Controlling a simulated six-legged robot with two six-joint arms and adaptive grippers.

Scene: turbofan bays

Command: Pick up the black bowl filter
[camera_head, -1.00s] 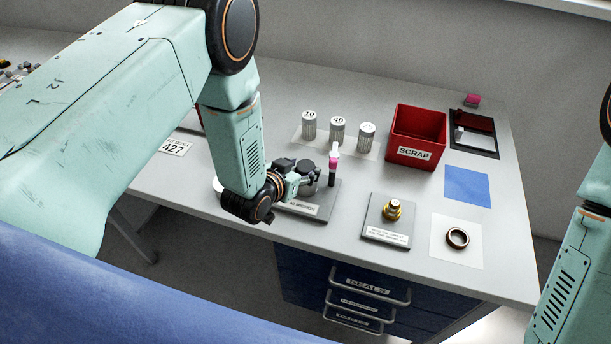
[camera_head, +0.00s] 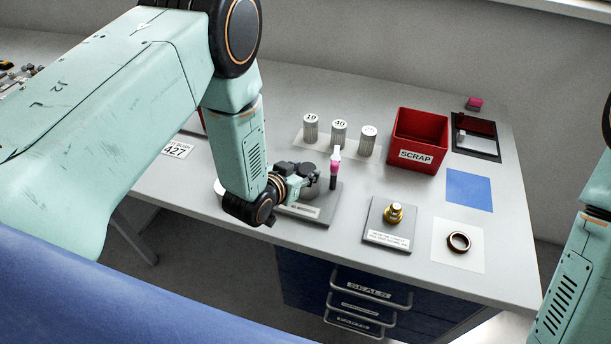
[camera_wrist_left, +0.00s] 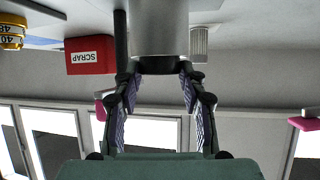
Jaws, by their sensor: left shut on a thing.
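My left gripper (camera_head: 302,179) is low over a dark grey plate (camera_head: 322,208) near the bench's front edge. It is shut on a dark, round-topped part (camera_head: 310,170), which I take to be the black bowl filter, though the gripper hides much of it. In the left wrist view, the fingers (camera_wrist_left: 158,82) reach either side of a grey cylinder (camera_wrist_left: 158,38). A black post with a pink and white top (camera_head: 335,168) stands just right of the gripper. My right gripper is out of view.
Several grey canisters (camera_head: 339,133) stand behind the plate. A red SCRAP bin (camera_head: 418,138) is at the back right. A brass fitting (camera_head: 393,213) on another plate and a dark ring (camera_head: 458,242) on a white sheet are to the right. A blue square (camera_head: 468,189) is bare.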

